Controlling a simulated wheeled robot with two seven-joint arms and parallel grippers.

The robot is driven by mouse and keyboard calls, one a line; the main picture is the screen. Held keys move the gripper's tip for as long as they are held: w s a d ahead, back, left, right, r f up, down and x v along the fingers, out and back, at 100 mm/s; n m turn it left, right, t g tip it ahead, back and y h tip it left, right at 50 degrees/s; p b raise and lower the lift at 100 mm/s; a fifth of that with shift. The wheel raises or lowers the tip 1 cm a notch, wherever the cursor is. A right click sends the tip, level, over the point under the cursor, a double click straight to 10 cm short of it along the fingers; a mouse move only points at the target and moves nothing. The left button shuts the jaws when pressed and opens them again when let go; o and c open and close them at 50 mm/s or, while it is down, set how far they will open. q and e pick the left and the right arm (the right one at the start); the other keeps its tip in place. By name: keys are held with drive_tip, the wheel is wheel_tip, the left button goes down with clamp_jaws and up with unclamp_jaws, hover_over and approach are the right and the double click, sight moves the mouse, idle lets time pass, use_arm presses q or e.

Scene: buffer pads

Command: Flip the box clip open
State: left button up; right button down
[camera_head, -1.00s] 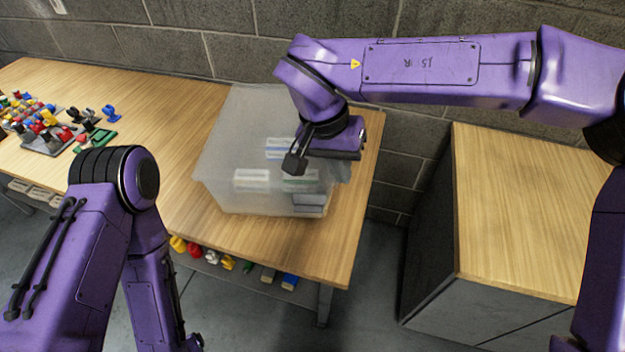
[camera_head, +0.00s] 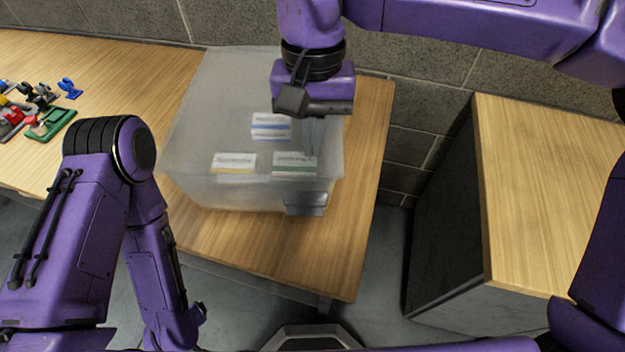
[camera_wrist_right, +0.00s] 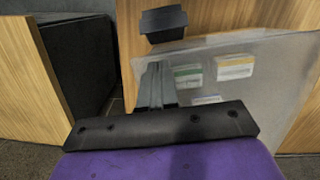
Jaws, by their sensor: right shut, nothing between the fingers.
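A translucent grey plastic box (camera_head: 192,128) stands on the wooden table. Its dark grey clip (camera_head: 305,204) sits at the right part of the near side and sticks outward. The clip also shows in the right wrist view (camera_wrist_right: 163,20), beyond my fingertips. My right gripper (camera_head: 312,142) is over the right part of the box, its thin grey fingers pointing toward the clip. In the right wrist view the fingers (camera_wrist_right: 154,72) are together and empty, a short way from the clip. Whether they touch the lid I cannot tell. My left gripper is not visible; only its arm shows.
Several small labelled packs (camera_head: 234,162) show through the box. Coloured parts and a green piece (camera_head: 50,123) lie at the left of the table (camera_head: 270,245). A second wood-topped cabinet (camera_head: 545,190) stands to the right, across a gap. A block wall is behind.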

sight(313, 200)
drive_tip(key=s+f, duration=0.1)
drive_tip(key=f, duration=0.2)
drive_tip(key=s+f, duration=0.1)
drive_tip(key=f, duration=0.1)
drive_tip(key=shift+s+f+b, duration=0.2)
drive_tip(key=shift+s+b, duration=0.1)
drive_tip(key=shift+s, duration=0.05)
drive_tip(key=shift+s+a+f, duration=0.1)
drive_tip(key=shift+s+f, duration=0.2)
drive_tip(key=shift+s, duration=0.2)
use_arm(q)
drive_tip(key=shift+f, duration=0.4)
